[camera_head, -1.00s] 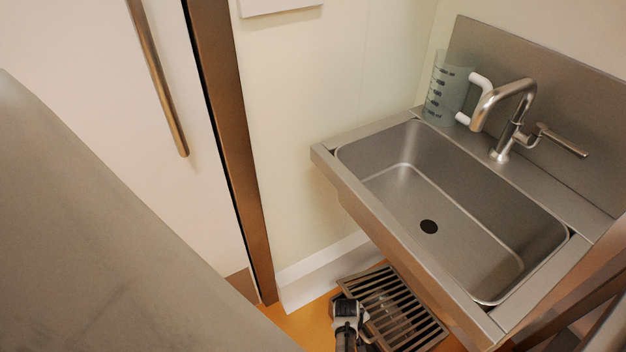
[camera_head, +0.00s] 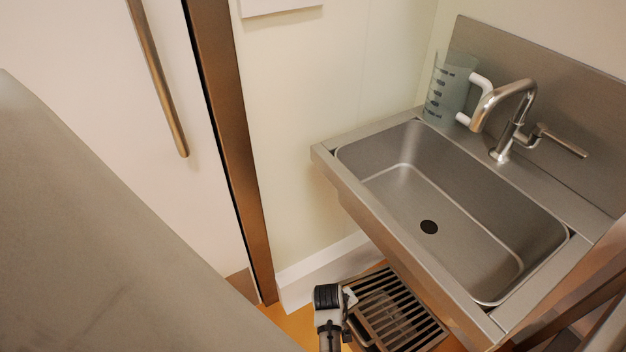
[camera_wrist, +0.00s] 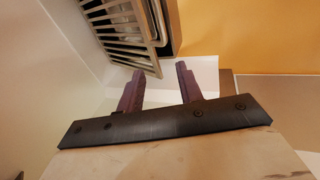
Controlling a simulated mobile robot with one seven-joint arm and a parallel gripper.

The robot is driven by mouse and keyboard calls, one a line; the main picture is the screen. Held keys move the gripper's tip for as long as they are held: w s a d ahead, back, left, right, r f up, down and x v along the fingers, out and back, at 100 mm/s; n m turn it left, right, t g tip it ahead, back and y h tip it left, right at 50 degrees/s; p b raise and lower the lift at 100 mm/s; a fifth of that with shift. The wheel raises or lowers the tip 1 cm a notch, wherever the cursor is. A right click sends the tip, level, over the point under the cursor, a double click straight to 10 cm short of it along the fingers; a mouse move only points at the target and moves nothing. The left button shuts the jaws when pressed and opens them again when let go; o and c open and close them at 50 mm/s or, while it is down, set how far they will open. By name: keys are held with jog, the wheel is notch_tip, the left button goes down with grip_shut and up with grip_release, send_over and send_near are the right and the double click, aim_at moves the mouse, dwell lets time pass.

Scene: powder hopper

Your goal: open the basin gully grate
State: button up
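The gully grate (camera_head: 398,312) is a dark metal frame with parallel bars, low at the floor under the front of the basin (camera_head: 440,215). I cannot tell whether it lies fully flat or is slightly raised. My gripper (camera_head: 350,298) is at the grate's left edge in the head view, its fingers mostly hidden by the wrist. In the wrist view, the two purple fingers (camera_wrist: 160,72) stand apart with nothing clearly between them. The grate's bars (camera_wrist: 122,22) show beyond the left finger, and its near corner reaches toward the gap. I cannot tell whether they touch.
A measuring jug (camera_head: 449,88) and a tap (camera_head: 508,115) stand at the back of the basin. A white wall base (camera_head: 318,275) runs left of the grate. A grey surface (camera_head: 90,240) fills the lower left. A little orange floor (camera_head: 300,325) is bare beside my gripper.

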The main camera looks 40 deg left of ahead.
jog(key=w+a+r+t+y+b, duration=0.1)
jog(key=w+a+r+t+y, duration=0.2)
jog(key=a+r, duration=0.6)
jog(key=w+a+r+t+y+b, duration=0.1)
jog(key=w+a+r+t+y, duration=0.2)
jog(key=a+r, duration=0.6)
jog(key=shift+w+r+y, duration=1.2)
jog(key=shift+w+r, duration=0.3)
jog(key=shift+r, duration=1.85)
jog(key=shift+d, duration=0.1)
jog(key=s+d+f+g+h+p, duration=0.2)
jog(key=s+d+f+g+h, duration=0.25)
jog(key=d+f, duration=0.7)
jog(key=s+d+f+g+h+p, duration=0.3)
jog(key=s+d+f+h, duration=0.2)
jog(key=d+f, duration=0.65)
jog(key=shift+y, duration=0.25)
jog(key=x, duration=0.4)
jog(key=a+b+x, duration=0.1)
jog(key=x, duration=0.4)
jog(key=a+b+x, duration=0.1)
jog(key=x, duration=0.4)
jog(key=shift+s+f, duration=0.1)
jog(key=shift+f, duration=0.55)
